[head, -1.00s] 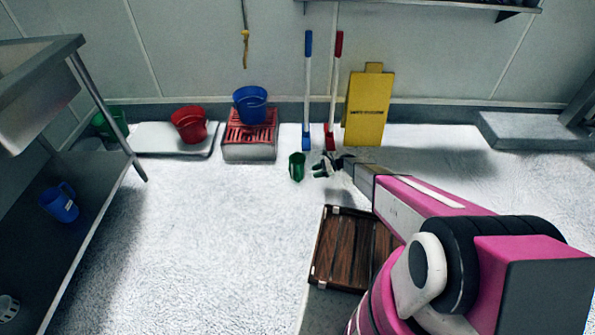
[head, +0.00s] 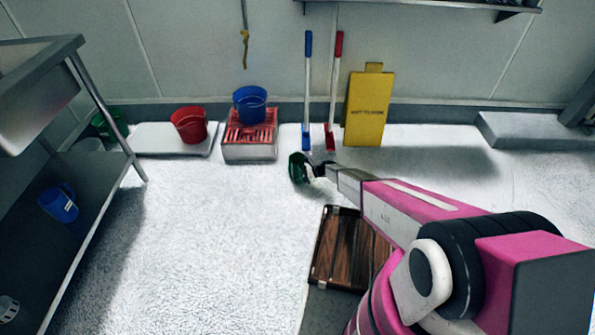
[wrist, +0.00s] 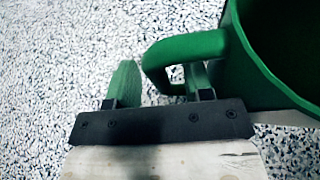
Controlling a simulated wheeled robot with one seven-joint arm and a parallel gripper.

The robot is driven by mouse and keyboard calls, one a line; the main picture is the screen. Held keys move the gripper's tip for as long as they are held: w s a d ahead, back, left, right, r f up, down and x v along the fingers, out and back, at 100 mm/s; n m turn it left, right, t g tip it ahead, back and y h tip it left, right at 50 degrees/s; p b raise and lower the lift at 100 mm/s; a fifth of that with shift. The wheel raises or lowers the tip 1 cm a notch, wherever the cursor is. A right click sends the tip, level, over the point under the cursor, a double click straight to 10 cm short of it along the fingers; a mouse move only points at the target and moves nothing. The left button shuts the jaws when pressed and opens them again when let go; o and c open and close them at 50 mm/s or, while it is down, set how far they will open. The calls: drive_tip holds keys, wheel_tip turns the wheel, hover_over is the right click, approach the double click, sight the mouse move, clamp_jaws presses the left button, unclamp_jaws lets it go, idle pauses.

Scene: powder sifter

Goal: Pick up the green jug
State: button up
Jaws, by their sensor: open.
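The green jug (head: 296,168) stands on the speckled floor in the head view, left of my arm's end. In the wrist view the jug (wrist: 272,50) fills the upper right, with its handle (wrist: 185,46) pointing left. My gripper (wrist: 161,84) is open, with its two fingers apart. The handle's outer part lies between the fingers; the right finger shows within the handle loop and the left finger is outside it. In the head view my gripper (head: 318,171) is right beside the jug and partly overlaps it. I cannot tell whether a finger touches the handle.
A brown wooden slatted piece (head: 336,250) lies near my arm. Behind stand a blue-handled tool (head: 307,90), a red-handled tool (head: 334,90) and a yellow sign (head: 367,108). A red-topped box (head: 250,142) holds a blue bucket (head: 250,105).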

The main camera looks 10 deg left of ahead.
drive_tip(key=shift+a, duration=0.1)
clamp_jaws()
